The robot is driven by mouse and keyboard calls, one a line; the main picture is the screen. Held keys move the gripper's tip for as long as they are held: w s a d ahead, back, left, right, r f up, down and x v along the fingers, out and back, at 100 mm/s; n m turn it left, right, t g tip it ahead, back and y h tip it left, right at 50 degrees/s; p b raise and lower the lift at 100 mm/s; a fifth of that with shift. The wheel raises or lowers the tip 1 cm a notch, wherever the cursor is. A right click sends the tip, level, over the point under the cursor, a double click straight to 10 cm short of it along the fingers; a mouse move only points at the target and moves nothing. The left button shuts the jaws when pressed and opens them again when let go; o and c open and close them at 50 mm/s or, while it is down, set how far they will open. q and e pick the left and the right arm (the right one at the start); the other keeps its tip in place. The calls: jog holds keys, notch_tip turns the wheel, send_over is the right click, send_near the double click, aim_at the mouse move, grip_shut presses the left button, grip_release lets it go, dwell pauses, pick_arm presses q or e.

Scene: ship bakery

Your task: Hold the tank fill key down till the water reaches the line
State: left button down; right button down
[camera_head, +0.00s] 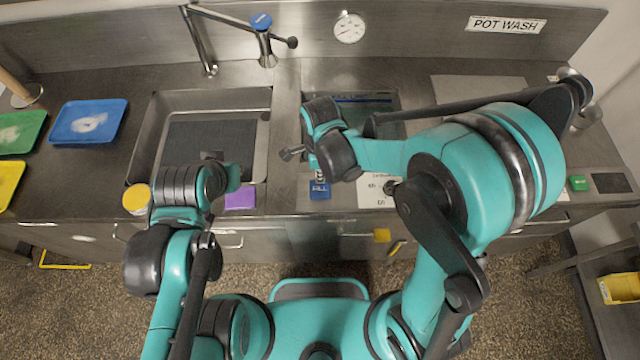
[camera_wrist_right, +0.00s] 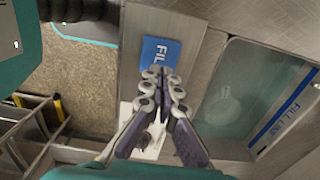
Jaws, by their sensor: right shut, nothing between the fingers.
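The blue fill key (camera_head: 320,190) is on the counter's front strip, below the tank. It also shows in the right wrist view (camera_wrist_right: 160,50), its lettering partly covered by my fingertips. My right gripper (camera_wrist_right: 163,74) is shut and empty, its tips over the key's lower edge; whether they touch or press it I cannot tell. The tank (camera_wrist_right: 245,90) has a blue-and-white fill line label (camera_wrist_right: 287,113) along its side. The tank (camera_head: 385,102) is partly hidden by my right arm in the head view. The water level is not clear.
The sink (camera_head: 150,140) lies left of the tank, with a tap (camera_head: 262,40) behind. Blue (camera_head: 70,122), green (camera_head: 38,120) and yellow (camera_head: 8,182) trays sit at left. A white card (camera_head: 370,190) lies right of the key. A yellow-lidded jar (camera_head: 137,198) stands by my left arm.

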aim_at(320, 190)
jog(key=shift+f+b, duration=0.45)
jog(key=shift+f, duration=2.05)
notch_tip(320, 190, down, 2)
jog(key=shift+b, duration=1.1)
jog(key=shift+s+f, duration=0.1)
jog(key=shift+s, duration=0.3)
jog(key=shift+w, duration=0.35)
